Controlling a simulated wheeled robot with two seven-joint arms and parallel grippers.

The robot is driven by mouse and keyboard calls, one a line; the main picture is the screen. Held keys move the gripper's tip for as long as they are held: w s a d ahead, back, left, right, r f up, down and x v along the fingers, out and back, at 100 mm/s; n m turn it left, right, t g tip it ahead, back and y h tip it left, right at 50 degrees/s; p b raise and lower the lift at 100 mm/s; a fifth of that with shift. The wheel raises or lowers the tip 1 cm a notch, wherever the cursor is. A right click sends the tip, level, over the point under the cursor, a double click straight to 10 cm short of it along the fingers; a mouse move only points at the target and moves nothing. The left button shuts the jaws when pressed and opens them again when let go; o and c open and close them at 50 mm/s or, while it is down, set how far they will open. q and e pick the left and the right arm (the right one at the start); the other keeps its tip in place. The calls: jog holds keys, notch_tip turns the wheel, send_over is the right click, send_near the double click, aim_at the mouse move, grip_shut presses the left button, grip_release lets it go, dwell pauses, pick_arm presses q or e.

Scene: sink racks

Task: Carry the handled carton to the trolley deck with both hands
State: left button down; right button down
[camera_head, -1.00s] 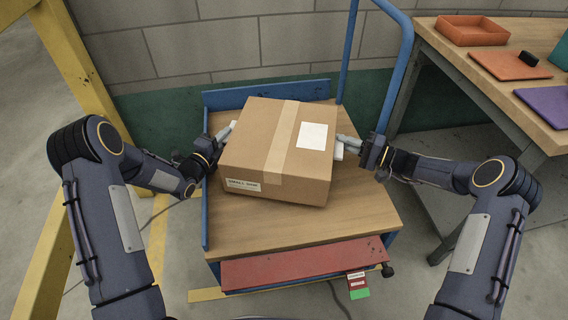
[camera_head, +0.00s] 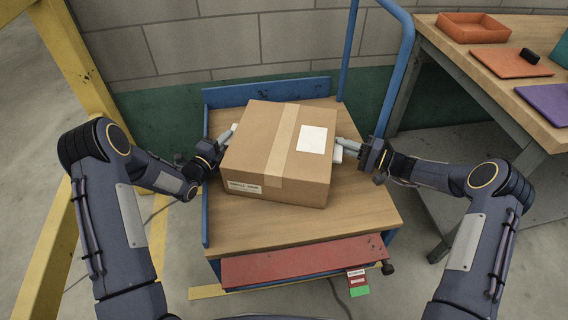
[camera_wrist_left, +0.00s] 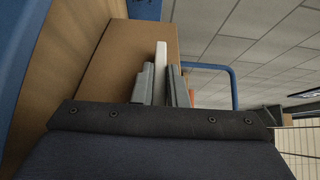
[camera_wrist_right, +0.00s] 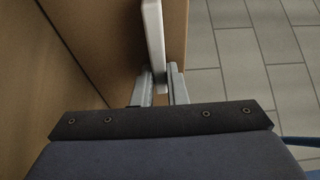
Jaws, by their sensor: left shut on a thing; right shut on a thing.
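The brown carton (camera_head: 258,153), with a tape strip and white labels, is over the wooden trolley deck (camera_head: 290,226), turned slightly. In the head view its base looks at or very near the deck; I cannot tell for sure whether it touches. My left gripper (camera_head: 228,136) is shut on the carton's left handle, a white bar (camera_wrist_left: 161,70) between its fingers in the left wrist view. My right gripper (camera_head: 345,145) is shut on the white right handle (camera_wrist_right: 154,35), seen between its fingers in the right wrist view.
The trolley has a blue push handle (camera_head: 404,60) at the back right and a red front panel (camera_head: 300,262). A workbench (camera_head: 490,80) with an orange tray (camera_head: 473,28) stands at right. A yellow post (camera_head: 75,75) stands at left.

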pick_arm(q)
jog(key=shift+a+r, duration=0.1)
jog(key=shift+a, duration=0.05)
pick_arm(e)
jog(key=shift+d+r, duration=0.1)
pick_arm(q)
jog(key=c, duration=1.8)
grip_release()
pick_arm(e)
jog(key=c, duration=1.8)
grip_release()
pick_arm(q)
jog(key=o, duration=0.3)
pick_arm(e)
jog(key=o, duration=0.3)
pick_arm(q)
jog(key=shift+o, duration=0.2)
pick_arm(e)
jog(key=shift+o, duration=0.2)
pick_arm(q)
jog(key=v, duration=1.2)
jog(key=shift+d, duration=0.2)
jog(key=shift+s, duration=0.1)
pick_arm(e)
jog(key=v, duration=1.2)
